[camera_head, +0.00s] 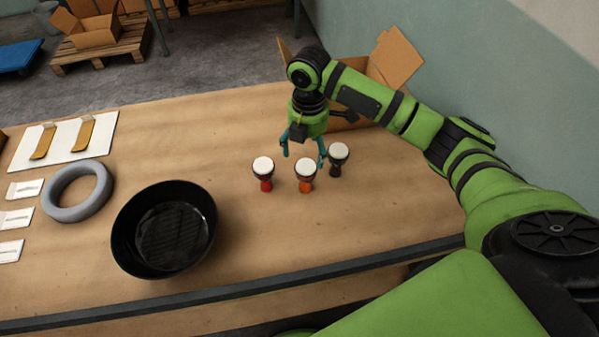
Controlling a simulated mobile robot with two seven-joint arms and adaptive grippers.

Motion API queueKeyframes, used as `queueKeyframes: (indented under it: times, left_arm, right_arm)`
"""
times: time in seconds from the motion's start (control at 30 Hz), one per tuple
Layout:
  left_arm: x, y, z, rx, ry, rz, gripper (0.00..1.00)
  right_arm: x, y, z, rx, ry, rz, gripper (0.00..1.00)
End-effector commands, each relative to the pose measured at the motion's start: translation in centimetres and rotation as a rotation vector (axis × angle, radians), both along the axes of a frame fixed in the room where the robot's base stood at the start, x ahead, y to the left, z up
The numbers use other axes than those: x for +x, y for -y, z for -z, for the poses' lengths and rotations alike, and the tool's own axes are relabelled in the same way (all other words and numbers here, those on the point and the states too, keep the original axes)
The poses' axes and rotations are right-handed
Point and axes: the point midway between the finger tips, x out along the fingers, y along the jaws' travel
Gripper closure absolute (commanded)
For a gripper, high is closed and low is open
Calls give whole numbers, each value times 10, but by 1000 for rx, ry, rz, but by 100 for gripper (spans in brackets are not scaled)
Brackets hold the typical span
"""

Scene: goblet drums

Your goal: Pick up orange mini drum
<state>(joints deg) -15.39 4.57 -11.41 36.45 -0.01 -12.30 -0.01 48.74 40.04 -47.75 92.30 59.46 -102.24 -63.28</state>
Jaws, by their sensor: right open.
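The orange mini drum (305,173) stands upright on the table, with a white head and an orange lower part. A red mini drum (265,174) stands to its left, and a dark mini drum (337,158) stands to its right and slightly farther back. My right gripper (303,155) points down from above, just behind the orange drum. Its teal fingers are spread open and nothing is held between them. One fingertip shows left of the orange drum's head and the other to its right, near the dark drum. My left gripper is out of view.
A black round pan (163,229) and a grey ring (77,191) lie on the table (250,230) at left. A white board (62,140) and white cards (16,218) lie farther left. An open cardboard box (395,58) stands behind my right arm. The front middle table is clear.

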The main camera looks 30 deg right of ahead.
Motion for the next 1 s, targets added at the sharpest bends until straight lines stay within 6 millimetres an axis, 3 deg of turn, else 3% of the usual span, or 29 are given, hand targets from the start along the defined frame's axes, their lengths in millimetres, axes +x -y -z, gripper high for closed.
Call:
queueKeyframes:
  times: [0.1, 0.27, 0.53, 0.7, 0.83, 0.87, 1.0]
  left_arm:
    - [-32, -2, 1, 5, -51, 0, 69]
    - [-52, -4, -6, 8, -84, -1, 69]
    - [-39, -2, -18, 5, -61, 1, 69]
    - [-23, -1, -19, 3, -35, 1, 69]
    - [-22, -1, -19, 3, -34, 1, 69]
    - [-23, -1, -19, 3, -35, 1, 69]
    - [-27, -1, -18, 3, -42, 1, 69]
  right_arm:
    - [-1, 0, 11, 0, -5, 1, 19]
    - [-3, -1, 27, 0, -4, 2, 19]
    - [-6, -2, 65, 0, -1, 1, 19]
    - [-6, -2, 72, -1, 1, 1, 19]
    - [-6, -2, 72, -1, 1, 0, 19]
    - [-6, -2, 72, -1, 1, 0, 27]
    - [-6, -2, 72, -1, 1, 1, 80]
